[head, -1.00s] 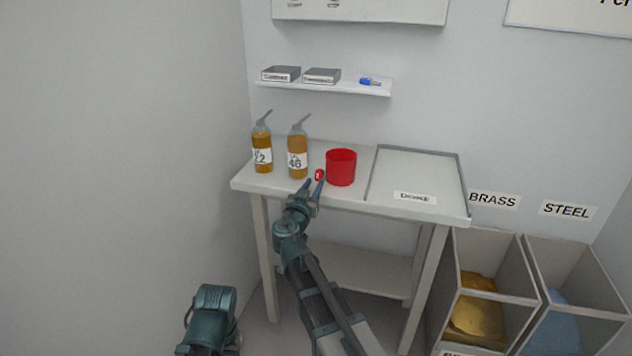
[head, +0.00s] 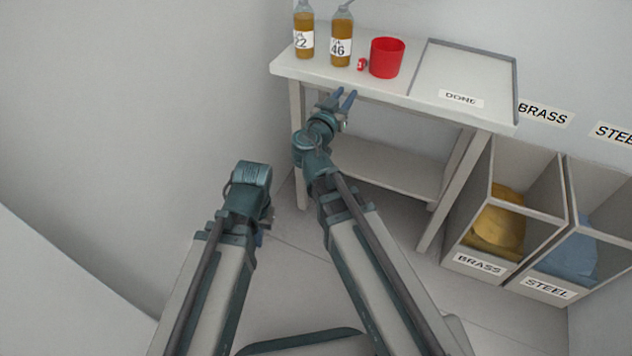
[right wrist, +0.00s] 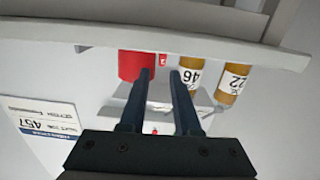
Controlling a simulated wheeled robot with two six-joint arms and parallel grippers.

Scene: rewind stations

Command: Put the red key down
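The small red key (head: 362,64) lies on the table top (head: 390,88), between the bottle marked 46 (head: 341,40) and the red cup (head: 387,57). It shows as a small red spot beyond my fingers in the right wrist view (right wrist: 162,58). My right gripper (head: 345,93) is open and empty, in front of the table's front edge and apart from the key. In the right wrist view its two fingers (right wrist: 160,78) stand apart with nothing between them. My left arm is folded at lower left; its fingers are hidden.
Another bottle marked 22 (head: 304,32) stands at the table's left end. A rimmed tray labelled DONE (head: 465,70) takes up the right part. BRASS (head: 479,264) and STEEL (head: 547,288) bins stand on the floor at right. A lower shelf (head: 388,172) is bare.

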